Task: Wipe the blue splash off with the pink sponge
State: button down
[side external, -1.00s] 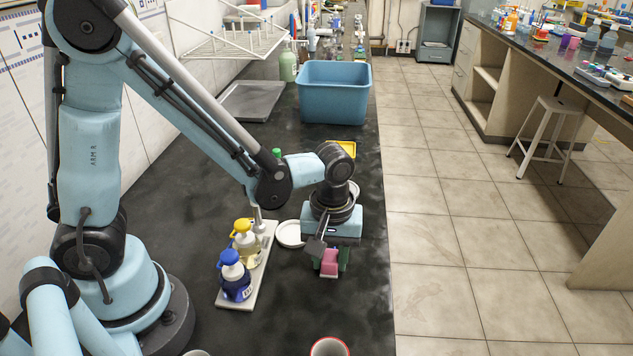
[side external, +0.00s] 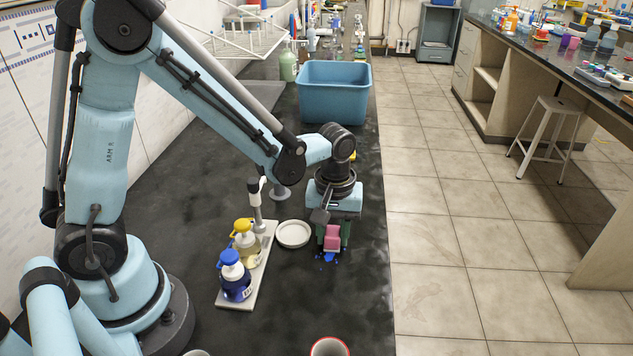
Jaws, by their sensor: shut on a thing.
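My gripper (side external: 332,232) points down over the black bench and is shut on the pink sponge (side external: 333,238). The sponge shows as a small pink block between the two dark green fingers. The blue splash (side external: 327,257) shows as small bright blue patches on the bench just below and in front of the sponge. Part of the splash may be hidden behind the sponge and fingers. I cannot tell whether the sponge touches the bench.
A white round dish (side external: 293,234) lies left of my gripper. A pale stand (side external: 260,262) holds a blue-capped bottle (side external: 234,276) and a yellow-capped bottle (side external: 244,242). A red-rimmed cup (side external: 329,347) is at the front. A blue tub (side external: 334,91) stands behind. The bench's right edge is close.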

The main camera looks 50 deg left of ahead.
jog(key=shift+s+d+f, duration=0.1)
jog(key=shift+s+d, duration=2.1)
notch_tip(320, 180, up, 8)
jog(key=s+d+r, duration=0.2)
jog(key=s, duration=0.4)
jog(key=s+d+r, duration=0.1)
jog(key=s+d, duration=0.1)
jog(key=s, duration=0.5)
send_over(290, 269)
notch_tip(290, 269, down, 7)
jog(key=shift+r, duration=0.15)
jog(key=shift+f, duration=2)
jog(key=shift+f, duration=0.1)
